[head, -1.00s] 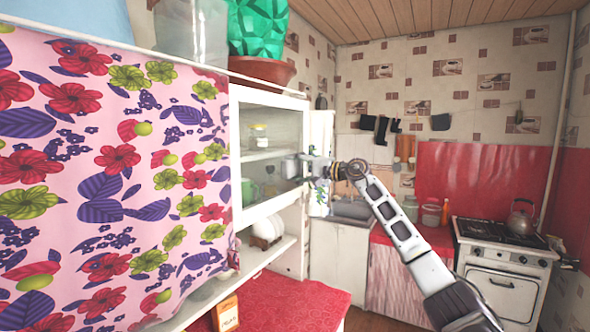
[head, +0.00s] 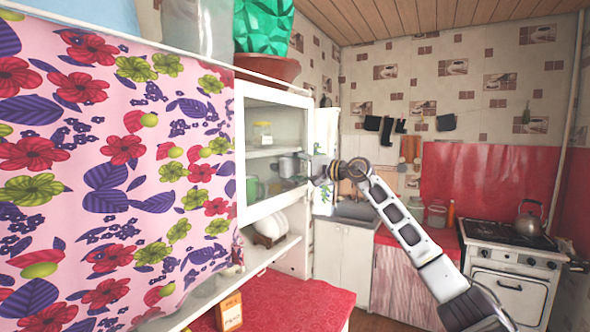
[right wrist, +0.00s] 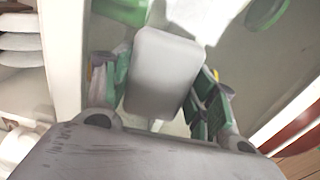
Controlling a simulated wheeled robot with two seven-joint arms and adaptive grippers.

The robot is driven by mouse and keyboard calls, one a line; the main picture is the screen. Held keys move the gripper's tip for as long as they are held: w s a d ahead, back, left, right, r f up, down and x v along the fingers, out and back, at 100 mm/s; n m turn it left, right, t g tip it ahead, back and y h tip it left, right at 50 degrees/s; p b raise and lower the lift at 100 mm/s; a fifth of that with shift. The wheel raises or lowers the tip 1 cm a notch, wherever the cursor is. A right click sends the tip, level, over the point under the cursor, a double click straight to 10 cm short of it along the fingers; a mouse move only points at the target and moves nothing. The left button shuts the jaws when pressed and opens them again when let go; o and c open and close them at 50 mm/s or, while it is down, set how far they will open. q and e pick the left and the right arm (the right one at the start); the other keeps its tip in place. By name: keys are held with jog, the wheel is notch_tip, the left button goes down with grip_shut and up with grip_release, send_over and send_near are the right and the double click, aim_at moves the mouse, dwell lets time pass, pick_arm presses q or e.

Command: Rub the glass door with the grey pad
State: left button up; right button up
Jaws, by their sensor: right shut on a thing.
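The glass door (head: 262,118) is on the front of the white wall cabinet, in the middle of the head view. A yellow-lidded jar and green cups show through it. My right gripper (head: 307,168) is shut on the grey pad (head: 288,166) in front of the lower right part of the glass. In the right wrist view the pad (right wrist: 163,72) sits between the two green-padded fingers (right wrist: 158,90). It is at or very near the glass; I cannot tell whether it touches. My left gripper is not in view.
A flowered curtain (head: 110,150) covers the cabinet's left part. A terracotta bowl (head: 268,68) with a green pot stands on top. White plates (head: 270,228) stand on the open shelf below. A stove (head: 510,265) with a kettle (head: 529,220) is at right.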

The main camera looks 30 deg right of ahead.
aim_at(286, 169)
jog(key=shift+a, duration=0.15)
jog(key=shift+s+a+b, duration=0.3)
jog(key=shift+s+a, duration=0.2)
jog(key=shift+a, duration=0.25)
jog(key=shift+s+a+b, duration=0.3)
jog(key=shift+s+a, duration=0.15)
jog(key=shift+a, duration=0.4)
jog(key=shift+s+a, duration=0.15)
jog(key=shift+s+a+b, duration=0.2)
jog(key=shift+s+a, duration=0.25)
jog(key=shift+a, duration=0.35)
jog(key=shift+s+a+b, duration=0.15)
jog(key=shift+s+a, duration=0.3)
jog(key=shift+a, duration=0.35)
